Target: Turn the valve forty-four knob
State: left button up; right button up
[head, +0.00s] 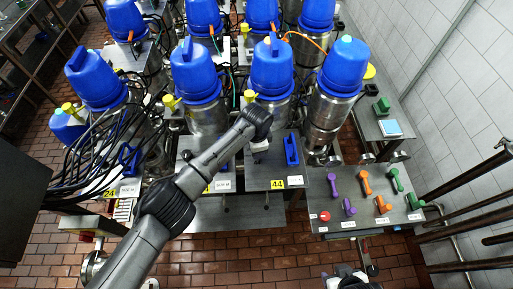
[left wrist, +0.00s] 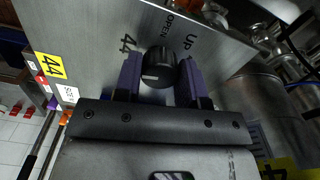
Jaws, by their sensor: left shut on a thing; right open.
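The valve forty-four knob (left wrist: 161,67) is a round black knob with a pale mark on its face, on a grey metal panel printed "44", "OPEN" and "UP". In the left wrist view my left gripper (left wrist: 160,78) has its purple-padded fingers on either side of the knob, shut on it. In the head view my left arm reaches over to the panel with the yellow 44 label (head: 277,184); the knob is hidden there. My right gripper (head: 346,280) is open and empty at the bottom edge, low in front of the tool table.
A table (head: 335,181) at the right holds purple, orange and green handles and a red button (head: 324,216). A blue handle (head: 291,149) stands on the 44 panel. Blue-topped valves (head: 272,70) stand in rows behind. Tiled floor is clear in front.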

pick_arm(q)
jog(key=shift+m, duration=0.8)
jog(key=o, duration=0.9)
jog(key=shift+r, duration=0.1)
notch_tip(320, 180, up, 14)
jog(key=shift+f+b, duration=0.15)
jog(key=shift+b, duration=1.05)
